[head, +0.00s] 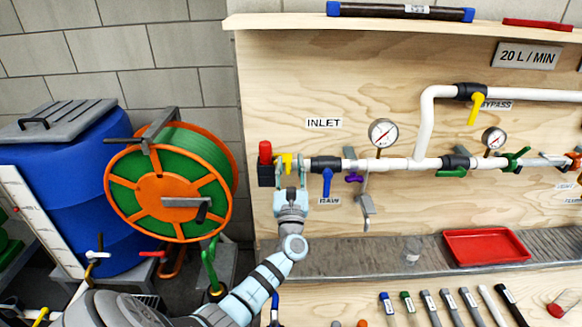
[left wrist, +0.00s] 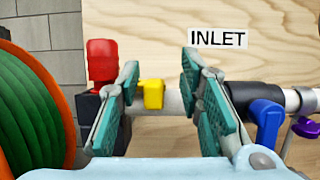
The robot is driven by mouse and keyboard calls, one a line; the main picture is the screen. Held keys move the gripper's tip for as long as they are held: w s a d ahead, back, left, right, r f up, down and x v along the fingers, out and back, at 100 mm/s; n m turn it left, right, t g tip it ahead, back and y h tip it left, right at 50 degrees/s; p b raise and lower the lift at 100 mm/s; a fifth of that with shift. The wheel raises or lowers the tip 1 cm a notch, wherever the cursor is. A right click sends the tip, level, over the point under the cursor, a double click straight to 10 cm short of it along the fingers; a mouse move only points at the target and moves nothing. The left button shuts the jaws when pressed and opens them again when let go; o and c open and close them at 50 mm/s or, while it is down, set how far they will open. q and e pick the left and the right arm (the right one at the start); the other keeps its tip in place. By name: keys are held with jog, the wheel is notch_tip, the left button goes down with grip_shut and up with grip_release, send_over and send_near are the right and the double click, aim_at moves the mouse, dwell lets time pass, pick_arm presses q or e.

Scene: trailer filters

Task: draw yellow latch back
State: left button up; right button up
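The yellow latch (left wrist: 152,95) is a small block on the white inlet pipe, just right of a red-topped black fitting (left wrist: 102,60). In the head view the latch (head: 287,158) shows below and left of the INLET sign. My left gripper (left wrist: 161,75) is open, with one teal-padded finger on each side of the latch and a gap to it on both sides. In the head view the left gripper (head: 290,168) is up at the pipe's left end. My right gripper is not in view.
A blue-handled valve (left wrist: 266,118) is close to the right finger. An orange and green hose reel (head: 165,195) stands left of the board. A red tray (head: 487,247) and several tools lie to the right, below the pipe.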

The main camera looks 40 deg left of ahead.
pick_arm(q)
jog(key=shift+s, duration=0.1)
jog(key=v, duration=1.2)
